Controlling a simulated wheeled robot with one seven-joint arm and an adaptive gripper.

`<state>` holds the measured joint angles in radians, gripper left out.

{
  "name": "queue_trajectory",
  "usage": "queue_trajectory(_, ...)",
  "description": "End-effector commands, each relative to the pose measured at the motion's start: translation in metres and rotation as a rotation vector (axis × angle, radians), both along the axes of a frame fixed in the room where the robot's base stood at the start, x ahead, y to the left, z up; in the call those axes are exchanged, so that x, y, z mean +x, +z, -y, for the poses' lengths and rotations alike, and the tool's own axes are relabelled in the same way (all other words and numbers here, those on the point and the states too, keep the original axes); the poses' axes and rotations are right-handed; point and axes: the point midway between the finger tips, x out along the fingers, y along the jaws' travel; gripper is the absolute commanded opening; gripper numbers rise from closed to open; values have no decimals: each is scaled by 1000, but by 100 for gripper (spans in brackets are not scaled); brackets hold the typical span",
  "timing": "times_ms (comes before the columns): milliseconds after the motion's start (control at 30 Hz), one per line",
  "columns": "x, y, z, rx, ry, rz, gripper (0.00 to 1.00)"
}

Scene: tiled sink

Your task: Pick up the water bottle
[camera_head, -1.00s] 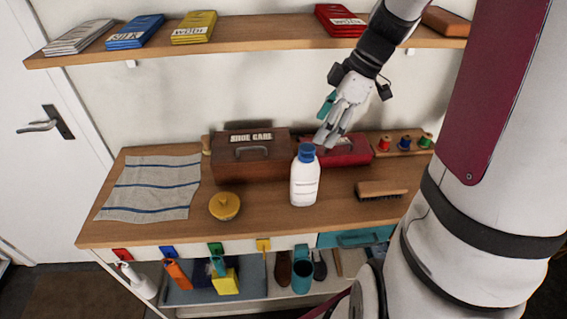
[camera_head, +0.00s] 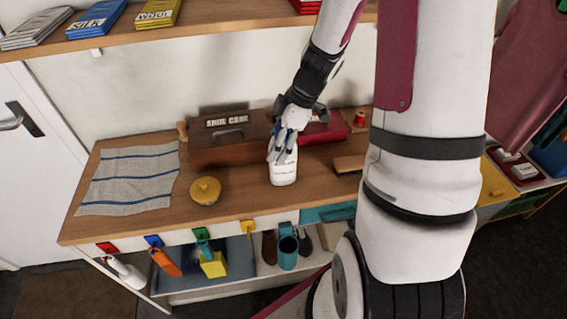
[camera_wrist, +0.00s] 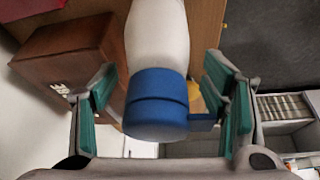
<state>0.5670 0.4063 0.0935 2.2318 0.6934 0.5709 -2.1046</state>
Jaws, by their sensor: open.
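The water bottle (camera_head: 284,174) is white and stands upright on the wooden table in the head view. In the wrist view the bottle's blue cap (camera_wrist: 157,103) and white body (camera_wrist: 157,35) lie between the two spread fingers of my gripper (camera_wrist: 163,108). The fingers have green pads. Gaps show on both sides of the cap, so the gripper is open around the bottle's top.
A brown shoe care box (camera_head: 228,143) and a red box (camera_head: 325,130) stand behind the bottle. A yellow round tin (camera_head: 205,190) is to its left, a brush (camera_head: 348,164) to its right. A striped cloth (camera_head: 131,178) covers the table's left. A shelf (camera_head: 215,24) runs above.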

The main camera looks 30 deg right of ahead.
Motion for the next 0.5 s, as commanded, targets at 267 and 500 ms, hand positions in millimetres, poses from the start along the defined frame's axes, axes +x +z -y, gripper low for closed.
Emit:
queue_trajectory(267, 1, -3, -1, -1, 0, 0, 68)
queue_trajectory(500, 1, -3, -1, -1, 0, 0, 15)
